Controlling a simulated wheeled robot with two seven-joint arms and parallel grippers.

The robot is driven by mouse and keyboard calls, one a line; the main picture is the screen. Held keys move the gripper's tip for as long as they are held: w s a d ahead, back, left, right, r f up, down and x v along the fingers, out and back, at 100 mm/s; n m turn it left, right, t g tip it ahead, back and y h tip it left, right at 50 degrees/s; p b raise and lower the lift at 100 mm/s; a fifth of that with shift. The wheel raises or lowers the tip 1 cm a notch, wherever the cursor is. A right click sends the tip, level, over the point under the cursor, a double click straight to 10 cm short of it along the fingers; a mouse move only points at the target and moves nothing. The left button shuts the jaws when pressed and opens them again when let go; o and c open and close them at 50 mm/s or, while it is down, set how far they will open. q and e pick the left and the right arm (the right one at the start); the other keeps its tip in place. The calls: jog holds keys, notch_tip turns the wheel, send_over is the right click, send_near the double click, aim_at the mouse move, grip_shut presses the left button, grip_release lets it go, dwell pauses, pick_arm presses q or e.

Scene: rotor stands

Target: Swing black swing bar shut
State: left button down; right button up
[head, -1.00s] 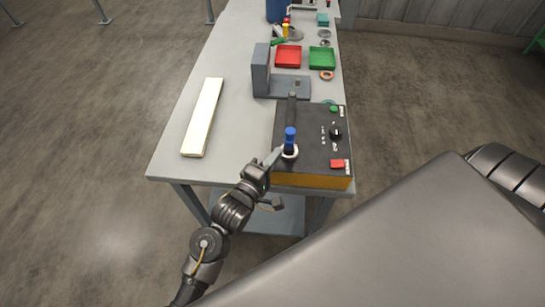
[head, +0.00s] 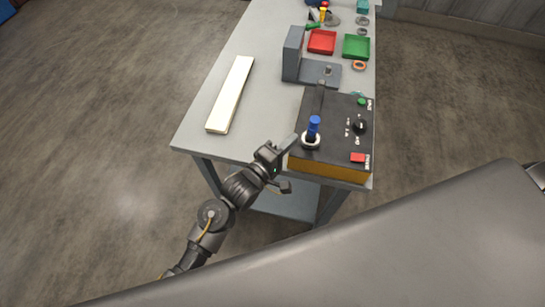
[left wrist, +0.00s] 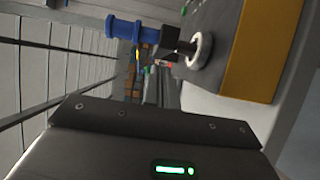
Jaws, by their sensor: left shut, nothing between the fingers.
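The handle stands over a white ring (head: 310,141) near the box's left front corner. In the left wrist view the blue handle (left wrist: 125,28), a black block and the white ring (left wrist: 200,52) show at the top. My left gripper (head: 291,143) is shut and empty, just left of the ring; I cannot tell whether it touches. The bar's joint is not clear. My right gripper is not in view.
The box has a black knob (head: 360,126), a red button (head: 358,157) and a green button. Behind it stands a grey bracket (head: 293,53); red (head: 322,41) and green (head: 356,47) trays lie farther back. A pale bar (head: 231,94) lies left. The table between is clear.

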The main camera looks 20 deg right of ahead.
pick_arm(q)
jog(key=b+v, duration=0.3)
jog(key=v, duration=0.7)
jog(key=shift+s+a, duration=0.3)
jog(key=shift+d, duration=0.1)
